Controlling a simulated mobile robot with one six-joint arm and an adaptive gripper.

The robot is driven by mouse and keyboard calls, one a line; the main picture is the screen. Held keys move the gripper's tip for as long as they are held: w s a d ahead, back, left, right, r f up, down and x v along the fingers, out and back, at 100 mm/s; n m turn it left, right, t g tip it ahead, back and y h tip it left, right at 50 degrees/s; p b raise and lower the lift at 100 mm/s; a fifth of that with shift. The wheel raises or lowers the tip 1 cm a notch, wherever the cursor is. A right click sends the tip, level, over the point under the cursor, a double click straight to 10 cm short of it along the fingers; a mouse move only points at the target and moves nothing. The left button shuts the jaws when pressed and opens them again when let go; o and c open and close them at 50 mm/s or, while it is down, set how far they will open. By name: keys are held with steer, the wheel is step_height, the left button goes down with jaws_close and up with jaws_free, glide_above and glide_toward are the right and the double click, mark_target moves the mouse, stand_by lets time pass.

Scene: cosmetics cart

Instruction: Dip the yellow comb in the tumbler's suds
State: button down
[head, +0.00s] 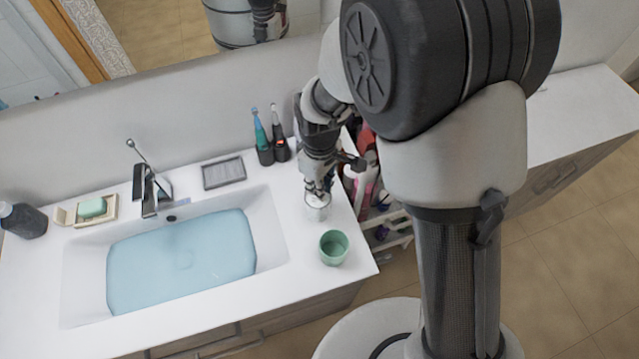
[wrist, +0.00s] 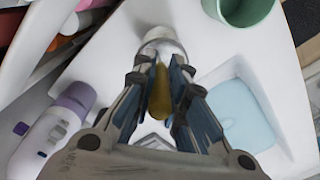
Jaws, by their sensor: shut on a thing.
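My gripper (wrist: 160,74) is shut on the yellow comb (wrist: 160,97), which shows between the two fingers in the wrist view. The comb points away from my wrist toward the clear tumbler (wrist: 163,34), whose whitish contents show past the fingertips. In the head view my gripper (head: 317,186) is directly over the tumbler (head: 317,208), which stands on the white counter right of the basin. The comb is too small to make out there. The fingers hide the comb's far end, so I cannot tell whether it touches the suds.
A green cup (head: 334,247) stands near the tumbler, by the counter's front right corner. The basin (head: 182,260) holds blue water at the left. Electric toothbrushes (head: 271,150) and a grey tray (head: 223,173) are behind. A cart with bottles (head: 368,190) is close on the right.

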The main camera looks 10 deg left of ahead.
steer(key=shift+r+p, duration=4.1)
steer(key=shift+r, duration=1.75)
